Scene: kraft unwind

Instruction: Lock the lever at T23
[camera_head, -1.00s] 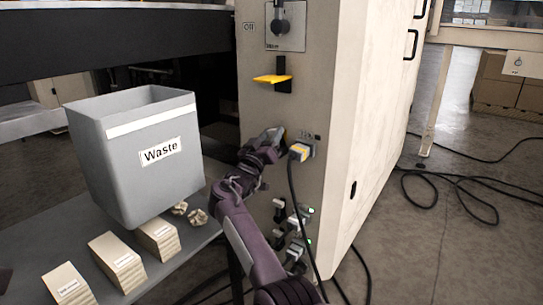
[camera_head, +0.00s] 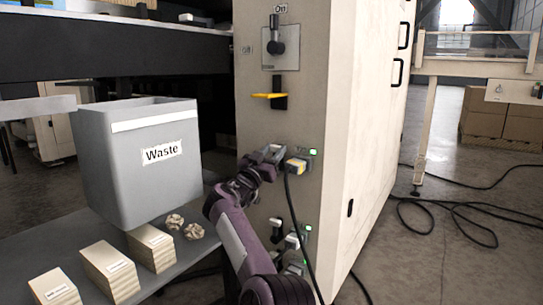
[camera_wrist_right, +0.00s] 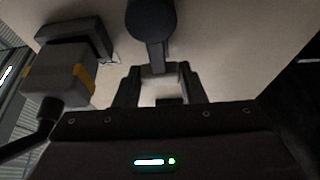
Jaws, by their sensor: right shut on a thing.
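The grey cabinet face (camera_head: 262,122) carries a plug with a yellow band (camera_head: 297,165) and a black cable, beside a small label that looks like T23. A green lamp (camera_head: 313,152) is lit by it. My right gripper (camera_head: 271,155) is just left of this plug, at the panel. In the right wrist view, the gripper (camera_wrist_right: 159,82) is shut on the end of a dark lever (camera_wrist_right: 151,22) with a rounded end. The plug (camera_wrist_right: 60,80) shows there at the left, apart from the fingers. The lever is mostly hidden in the head view. My left gripper is out of view.
A grey Waste bin (camera_head: 140,190) and stacked kraft blocks (camera_head: 108,270) stand on a table left of my right arm. Crumpled paper (camera_head: 175,221) lies by the bin. A yellow lever (camera_head: 268,96) juts out above. More plugs (camera_head: 292,240) and cables are below.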

